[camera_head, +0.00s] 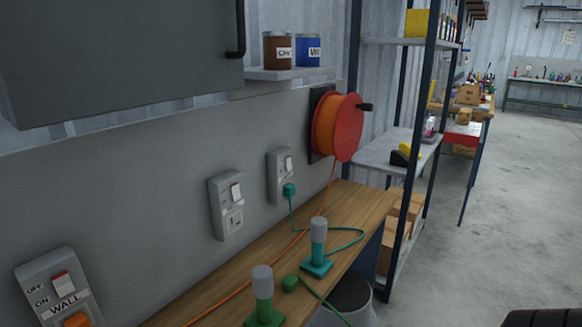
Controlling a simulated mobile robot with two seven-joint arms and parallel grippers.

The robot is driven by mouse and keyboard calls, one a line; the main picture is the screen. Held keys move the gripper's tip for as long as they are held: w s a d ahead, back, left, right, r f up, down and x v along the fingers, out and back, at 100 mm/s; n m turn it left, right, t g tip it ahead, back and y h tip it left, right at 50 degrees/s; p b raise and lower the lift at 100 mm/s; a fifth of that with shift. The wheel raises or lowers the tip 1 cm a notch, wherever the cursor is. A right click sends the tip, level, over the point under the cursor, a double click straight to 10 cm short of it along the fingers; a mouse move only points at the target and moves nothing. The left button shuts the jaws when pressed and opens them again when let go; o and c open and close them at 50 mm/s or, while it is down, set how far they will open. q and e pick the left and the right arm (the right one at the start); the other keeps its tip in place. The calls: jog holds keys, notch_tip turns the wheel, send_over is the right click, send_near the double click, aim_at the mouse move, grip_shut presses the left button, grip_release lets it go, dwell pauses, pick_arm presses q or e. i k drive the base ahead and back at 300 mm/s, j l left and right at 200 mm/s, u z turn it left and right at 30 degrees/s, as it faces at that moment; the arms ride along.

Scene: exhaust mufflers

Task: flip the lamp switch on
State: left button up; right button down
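Three grey switch boxes are on the wall. The nearest switch box (42,270) is marked OFF, ON and WALL, has a red and white rocker (62,284), and an orange plug (77,320) is at its bottom. The middle switch box (218,222) has a rocker (236,193) above an empty socket. The far switch box (274,166) has a teal plug (289,189) in it. A green-based lamp-like post (263,282) and a teal-based one (318,232) stand upright on the wooden bench. I cannot tell the rockers' positions. Neither gripper is in view.
A green plug (290,284) lies on the wooden bench (362,202). An orange cord runs along it from the wall reel (340,128). A shelf rack (372,154) stands beyond. A grey cabinet (110,50) hangs above. Floor (480,240) at the right is open.

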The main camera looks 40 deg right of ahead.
aim_at(287, 161)
jog(key=l+u, duration=0.15)
jog(key=l, duration=1.6)
